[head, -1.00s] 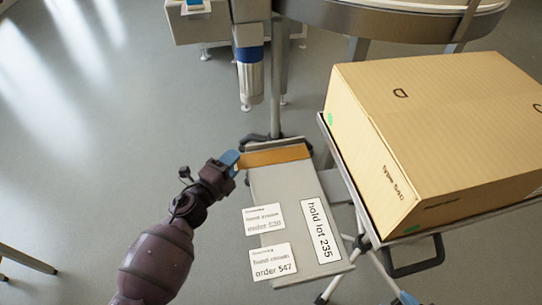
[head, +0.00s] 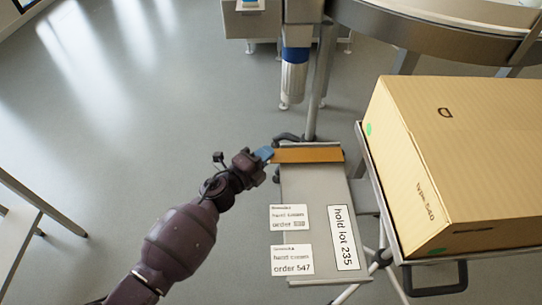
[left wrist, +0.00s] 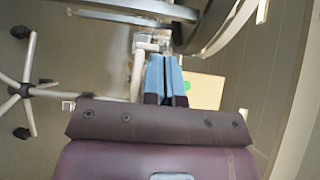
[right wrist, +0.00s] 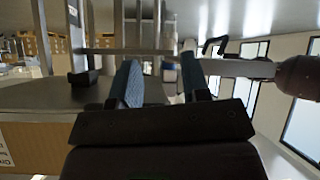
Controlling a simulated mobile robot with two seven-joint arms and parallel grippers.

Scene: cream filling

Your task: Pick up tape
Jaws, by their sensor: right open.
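I cannot make out any tape in these views. My left gripper (head: 265,154) has blue fingers and is at the left end of an orange-brown strip (head: 308,155) on a grey sloping board (head: 316,187). I cannot tell whether it touches the strip. In the left wrist view the left gripper (left wrist: 164,78) has its two fingers together, with nothing visible between them. My right gripper (right wrist: 160,82) shows only in the right wrist view. Its fingers are apart with nothing between them.
A large cardboard box (head: 470,150) stands on a metal-framed cart at right. The board carries white labels, one reading "hold lot 235" (head: 344,238). A curved steel machine (head: 430,40) is behind. A light table (head: 22,235) is at far left. Floor between is clear.

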